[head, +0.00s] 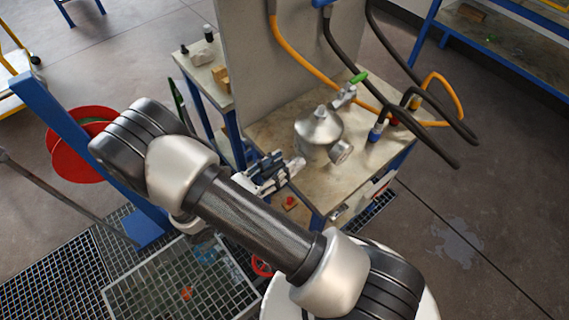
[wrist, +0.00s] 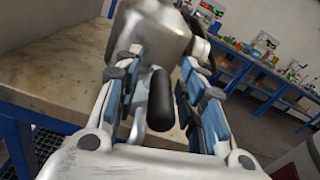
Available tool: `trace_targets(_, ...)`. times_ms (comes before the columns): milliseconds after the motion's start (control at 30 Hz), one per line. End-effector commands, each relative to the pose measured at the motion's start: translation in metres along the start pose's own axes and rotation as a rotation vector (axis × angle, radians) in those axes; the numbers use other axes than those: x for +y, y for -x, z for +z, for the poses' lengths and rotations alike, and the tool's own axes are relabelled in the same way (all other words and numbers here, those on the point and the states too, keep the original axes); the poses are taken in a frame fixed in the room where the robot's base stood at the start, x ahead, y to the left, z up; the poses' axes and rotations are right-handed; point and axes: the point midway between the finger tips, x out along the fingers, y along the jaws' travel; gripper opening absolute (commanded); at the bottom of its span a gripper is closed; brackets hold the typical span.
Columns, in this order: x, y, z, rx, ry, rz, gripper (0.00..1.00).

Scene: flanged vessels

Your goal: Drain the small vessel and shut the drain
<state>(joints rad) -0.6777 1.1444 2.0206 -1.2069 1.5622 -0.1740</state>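The small vessel (head: 318,128) is a silver metal body with a cone-shaped top, standing on the worktable. A round flanged port (head: 342,151) faces the front right. A valve with a green handle (head: 358,78) is beside its top. My gripper (head: 273,172) is at the table's front left edge, close to the vessel's lower left side. In the wrist view, its fingers (wrist: 160,82) are apart, with a black handle (wrist: 160,100) between them. Gaps show on both sides of the handle. The vessel's metal body (wrist: 150,32) is just beyond. I cannot see the handle's full connection or its setting.
Hoses, orange (head: 300,62) and black (head: 340,52), hang over the worktable (head: 270,122). A grey panel (head: 262,70) stands behind the vessel. A red bin (head: 72,160) is at left beside a blue post. Floor grating (head: 180,282) lies below; open floor (head: 490,190) is at right.

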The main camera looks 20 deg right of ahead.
Motion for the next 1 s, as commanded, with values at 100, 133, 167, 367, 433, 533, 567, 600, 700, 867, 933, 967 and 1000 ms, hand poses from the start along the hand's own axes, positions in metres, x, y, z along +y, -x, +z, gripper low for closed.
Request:
trace_targets(100,-0.001,-0.012,-0.001,0.000,0.001,-0.002,0.37)
trace_targets(133,-0.001,-0.014,-0.001,0.000,0.001,-0.002,0.37)
trace_targets(167,-0.001,-0.015,0.000,0.000,0.001,-0.001,0.37)
trace_targets(367,0.000,-0.018,0.000,0.000,0.000,0.001,0.37)
trace_targets(433,0.000,-0.018,0.000,0.000,0.000,0.001,0.37)
trace_targets(533,0.000,-0.018,0.000,0.000,0.000,0.000,0.34)
trace_targets(567,0.000,-0.018,0.000,0.000,0.000,0.000,0.32)
trace_targets(600,0.000,-0.018,0.000,0.000,0.000,0.000,0.29)
trace_targets(700,0.000,-0.017,0.000,0.000,0.000,0.000,0.22)
trace_targets(867,0.000,-0.017,0.000,0.000,0.000,0.000,0.12)
trace_targets(933,-0.001,-0.017,0.000,0.000,0.001,0.000,0.07)
trace_targets(967,-0.001,-0.017,0.000,0.000,0.001,0.000,0.05)
trace_targets(1000,-0.001,-0.017,0.000,0.000,0.001,-0.001,0.02)
